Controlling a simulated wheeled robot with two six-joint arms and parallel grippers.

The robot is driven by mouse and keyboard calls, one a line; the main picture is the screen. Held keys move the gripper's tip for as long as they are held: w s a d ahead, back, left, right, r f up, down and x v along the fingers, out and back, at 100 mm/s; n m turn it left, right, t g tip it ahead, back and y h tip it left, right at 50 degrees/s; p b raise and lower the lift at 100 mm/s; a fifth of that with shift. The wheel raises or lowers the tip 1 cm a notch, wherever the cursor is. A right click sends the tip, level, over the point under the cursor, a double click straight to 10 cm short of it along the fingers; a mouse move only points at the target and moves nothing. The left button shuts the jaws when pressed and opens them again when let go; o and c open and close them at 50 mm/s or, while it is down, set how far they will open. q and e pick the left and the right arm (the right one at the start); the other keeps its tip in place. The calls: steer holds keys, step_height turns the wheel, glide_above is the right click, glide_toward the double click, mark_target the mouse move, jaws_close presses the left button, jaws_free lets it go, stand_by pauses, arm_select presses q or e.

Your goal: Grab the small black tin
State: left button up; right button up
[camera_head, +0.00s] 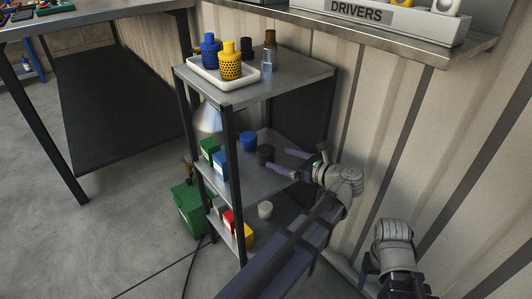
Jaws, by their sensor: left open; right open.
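The small black tin (265,152) stands upright on the middle shelf (246,178) of a black-framed rack. My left gripper (275,160) reaches in from the right with two purple fingers parted. The fingertips are close to the tin's right and front sides, with nothing held between them. I cannot tell whether they touch the tin. My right arm shows in part at the lower right; its fingers are not visible.
A blue tin (249,141) stands just left of the black tin, with a green box (209,149) and blue box (220,166) further left. Rack posts (234,185) stand in front. The top shelf holds a white tray (218,84) with bottles. A corrugated wall (400,130) lies behind.

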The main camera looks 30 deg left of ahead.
mark_target(265, 154)
arm_select(q)
steer(key=shift+x, duration=1.2)
steer(key=x, duration=0.1)
steer(key=b+x, duration=0.1)
steer(key=x, duration=0.3)
steer(key=shift+f+b, duration=0.3)
steer(key=shift+b, duration=0.1)
steer(key=c, duration=1.4)
steer(key=shift+r, duration=0.15)
step_height(265, 154, up, 10)
steer(key=p, duration=1)
steer(key=shift+s, duration=0.1)
